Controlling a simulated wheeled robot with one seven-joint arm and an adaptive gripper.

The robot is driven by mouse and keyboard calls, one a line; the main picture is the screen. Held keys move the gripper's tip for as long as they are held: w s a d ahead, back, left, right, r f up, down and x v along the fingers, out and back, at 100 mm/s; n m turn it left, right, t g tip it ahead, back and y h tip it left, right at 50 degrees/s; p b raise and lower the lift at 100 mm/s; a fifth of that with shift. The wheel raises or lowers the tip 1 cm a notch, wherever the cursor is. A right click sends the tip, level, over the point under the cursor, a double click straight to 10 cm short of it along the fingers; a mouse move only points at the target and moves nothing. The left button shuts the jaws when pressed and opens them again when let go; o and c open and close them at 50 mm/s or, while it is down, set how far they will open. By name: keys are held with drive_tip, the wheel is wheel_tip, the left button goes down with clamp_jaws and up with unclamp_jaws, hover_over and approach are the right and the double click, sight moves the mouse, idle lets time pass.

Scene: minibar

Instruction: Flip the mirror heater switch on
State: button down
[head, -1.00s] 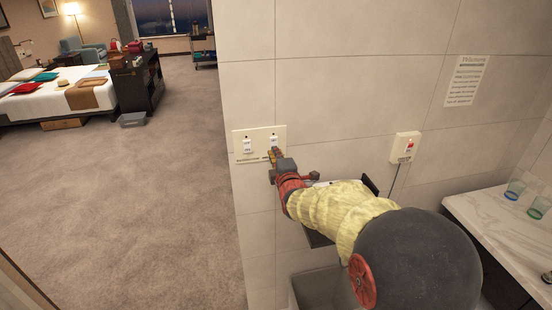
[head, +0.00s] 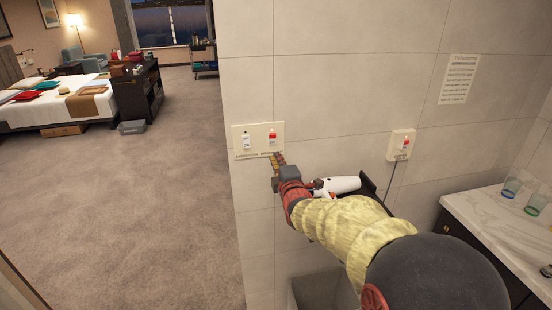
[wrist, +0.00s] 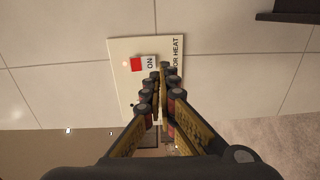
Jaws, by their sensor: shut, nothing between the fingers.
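The cream switch plate (head: 238,147) is on the tiled wall and holds two rocker switches. The right switch (head: 271,137) shows red at its top. In the wrist view this switch (wrist: 136,64) shows red beside an "ON" label, and the plate lettering reads "OR HEAT", partly hidden by my fingers. The left switch (head: 247,141) shows white. My gripper (head: 278,157) is shut and empty, with its tips just below the right switch at the plate's lower edge. The fingertips (wrist: 165,68) overlap the plate in the wrist view; I cannot tell whether they touch it.
A second wall box (head: 402,145) with a red switch and a cord is to the right. A white hair dryer (head: 340,185) sits behind my arm. A marble counter (head: 480,212) with glasses (head: 537,203) is at the right. Carpet (head: 130,210) is open at the left.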

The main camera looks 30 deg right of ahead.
drive_tip(key=f+v, duration=0.1)
drive_tip(key=v, duration=0.7)
drive_tip(key=shift+f+p, duration=0.2)
drive_tip(key=shift+p, duration=0.25)
drive_tip(key=s+a+f+m+g+y, duration=0.25)
drive_tip(key=s+f+m+g, duration=0.55)
drive_tip(key=s+f+m, duration=0.4)
drive_tip(key=s+a+r+m+g+y, duration=0.1)
drive_tip(key=s+a+r+m+g, duration=0.1)
drive_tip(key=s+a, duration=0.45)
drive_tip(key=s+a+r+m+g+y, duration=0.1)
drive_tip(key=s+a+m+g, duration=0.2)
drive_tip(key=s, duration=0.6)
drive_tip(key=s+a+r+n+t, duration=0.1)
drive_tip(key=s+a+r+n, duration=0.1)
drive_tip(key=a+r, duration=0.3)
drive_tip(key=shift+a+r+t, duration=0.25)
drive_tip(key=shift+r+t, duration=0.05)
drive_tip(key=shift+r, duration=0.25)
drive_tip(key=shift+s, duration=0.15)
